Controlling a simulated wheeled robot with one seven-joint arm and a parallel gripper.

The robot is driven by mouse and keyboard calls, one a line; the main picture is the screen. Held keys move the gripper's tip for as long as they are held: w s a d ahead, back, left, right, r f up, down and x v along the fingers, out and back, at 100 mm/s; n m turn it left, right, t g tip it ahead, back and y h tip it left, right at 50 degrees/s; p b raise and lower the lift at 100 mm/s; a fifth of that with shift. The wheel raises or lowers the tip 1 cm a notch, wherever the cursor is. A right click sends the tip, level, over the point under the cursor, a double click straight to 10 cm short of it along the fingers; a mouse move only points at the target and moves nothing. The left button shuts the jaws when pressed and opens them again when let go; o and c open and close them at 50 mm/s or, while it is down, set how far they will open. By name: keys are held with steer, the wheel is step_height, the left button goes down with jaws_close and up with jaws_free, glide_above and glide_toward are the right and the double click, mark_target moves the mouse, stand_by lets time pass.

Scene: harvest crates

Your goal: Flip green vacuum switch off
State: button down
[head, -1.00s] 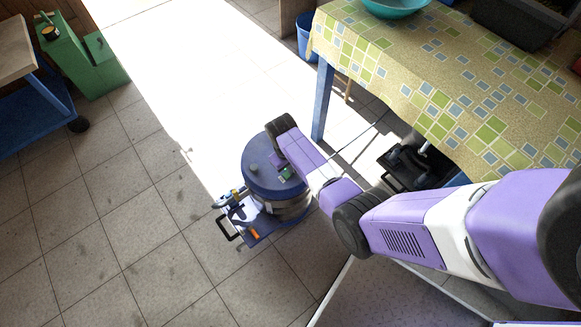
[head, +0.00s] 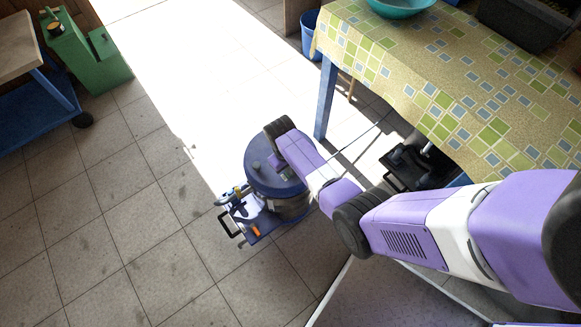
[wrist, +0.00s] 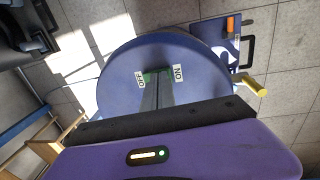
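The vacuum (head: 262,181) is a dark blue and metal drum on the tiled floor, beneath the end of my arm in the head view. Its round blue lid (wrist: 120,88) fills the middle of the wrist view. The green switch (wrist: 147,75) is on the lid between a white OFF label (wrist: 139,79) on the left and a white ON label (wrist: 179,74) on the right. My gripper (wrist: 157,82) has its grey fingers together, with nothing seen between them. The tips overlap the switch and hide part of it; I cannot tell whether they touch.
A table with a patterned cloth (head: 450,75) stands to the right, its blue leg (head: 325,98) near the vacuum. A black item (head: 410,165) lies under it. A green cabinet (head: 92,65) and blue cart (head: 40,115) stand at left. Open floor lies left of the vacuum.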

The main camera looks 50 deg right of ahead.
step_height(320, 180, up, 14)
steer(key=a+p, duration=0.1)
steer(key=p, duration=0.4)
steer(key=shift+w+a+p, duration=0.25)
steer(key=shift+a+p, duration=0.1)
steer(key=shift+p, duration=0.05)
steer(key=shift+f, duration=0.15)
